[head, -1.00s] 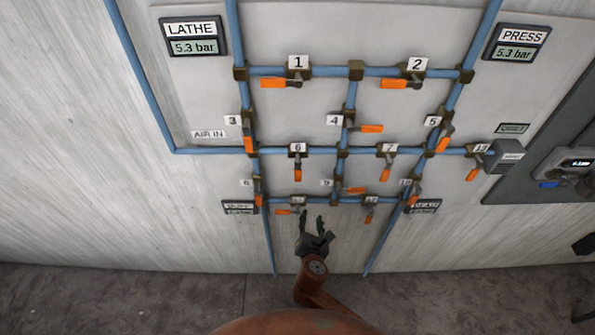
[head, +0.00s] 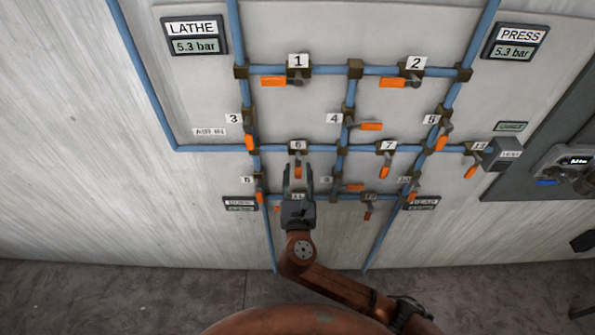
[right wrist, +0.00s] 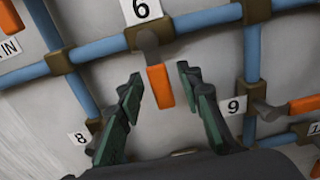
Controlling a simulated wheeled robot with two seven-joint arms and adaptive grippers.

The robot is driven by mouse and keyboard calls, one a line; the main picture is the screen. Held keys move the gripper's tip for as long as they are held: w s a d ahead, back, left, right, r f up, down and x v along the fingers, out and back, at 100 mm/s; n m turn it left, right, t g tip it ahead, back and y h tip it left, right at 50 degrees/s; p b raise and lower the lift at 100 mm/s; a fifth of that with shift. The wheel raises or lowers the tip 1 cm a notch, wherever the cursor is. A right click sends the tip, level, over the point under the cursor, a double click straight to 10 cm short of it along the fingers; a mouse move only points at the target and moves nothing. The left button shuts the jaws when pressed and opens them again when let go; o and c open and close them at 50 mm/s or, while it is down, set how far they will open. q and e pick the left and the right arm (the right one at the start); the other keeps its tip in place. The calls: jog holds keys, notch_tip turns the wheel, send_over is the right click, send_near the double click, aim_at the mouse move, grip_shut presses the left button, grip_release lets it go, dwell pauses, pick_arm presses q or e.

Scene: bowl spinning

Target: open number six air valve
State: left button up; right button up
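The number six valve has an orange handle (head: 298,172) that hangs straight down, across its horizontal blue pipe, under the white 6 label (head: 298,145). In the right wrist view its orange handle (right wrist: 160,87) hangs below the brass valve body (right wrist: 149,36). My right gripper (head: 298,168) is open, its fingers pointing up at the handle. In the right wrist view the two green-padded fingertips (right wrist: 158,80) stand apart on either side of the handle, with gaps on both sides. Whether they reach its depth I cannot tell. My left gripper is not in view.
Valve 8's handle (head: 259,196) is left of my gripper and valve 9's handle (head: 352,187) is to its right. The valve 11 label (head: 298,196) is partly covered by my gripper. The LATHE display (head: 194,47) and PRESS display (head: 515,52) both read 5.3 bar.

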jog(key=shift+w, duration=0.3)
grip_shut()
dwell(0.6)
